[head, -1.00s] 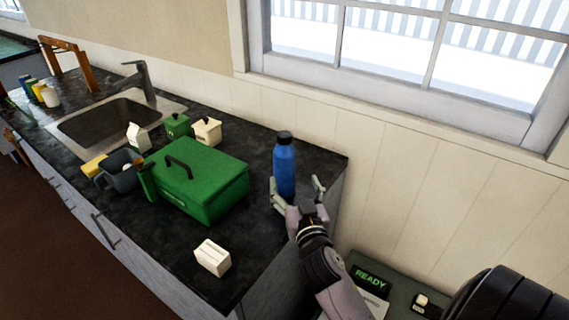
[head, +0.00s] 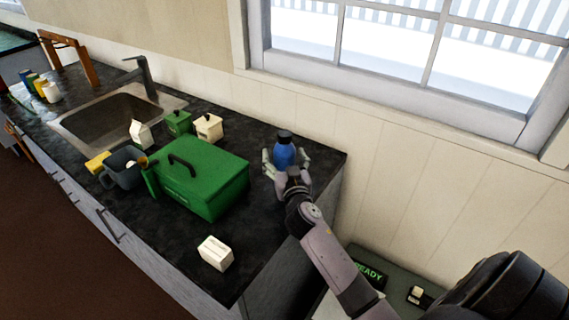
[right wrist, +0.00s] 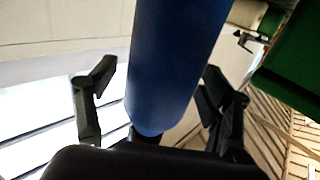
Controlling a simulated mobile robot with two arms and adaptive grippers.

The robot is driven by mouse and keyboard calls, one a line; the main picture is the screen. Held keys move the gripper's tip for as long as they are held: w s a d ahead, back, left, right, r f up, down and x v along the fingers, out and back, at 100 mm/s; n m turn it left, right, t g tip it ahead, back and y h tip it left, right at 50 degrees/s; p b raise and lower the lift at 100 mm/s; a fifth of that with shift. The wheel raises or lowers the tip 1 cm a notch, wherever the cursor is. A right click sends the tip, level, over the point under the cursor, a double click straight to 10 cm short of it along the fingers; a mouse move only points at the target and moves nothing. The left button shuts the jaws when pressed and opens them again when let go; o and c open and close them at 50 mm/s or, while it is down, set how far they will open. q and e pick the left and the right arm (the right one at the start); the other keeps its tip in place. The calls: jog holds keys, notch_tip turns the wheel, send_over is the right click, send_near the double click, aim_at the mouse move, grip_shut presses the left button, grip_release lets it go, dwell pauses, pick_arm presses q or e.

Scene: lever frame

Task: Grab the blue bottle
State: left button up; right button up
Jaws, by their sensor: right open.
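The blue bottle (head: 284,153) with a dark cap stands upright on the dark counter, near its right end, to the right of the green box. My right gripper (head: 287,162) is in front of the bottle and hides its lower part. Its fingers are open, one to each side of the bottle. In the right wrist view the bottle (right wrist: 175,65) fills the space between the two open fingers (right wrist: 160,95), with gaps visible on both sides. My left gripper is not in view.
The green box (head: 203,180) with a handle stands left of the bottle. A small white box (head: 215,253) lies near the counter's front edge.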

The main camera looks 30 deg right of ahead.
jog(key=shift+r, duration=0.1)
jog(key=c, duration=1.7)
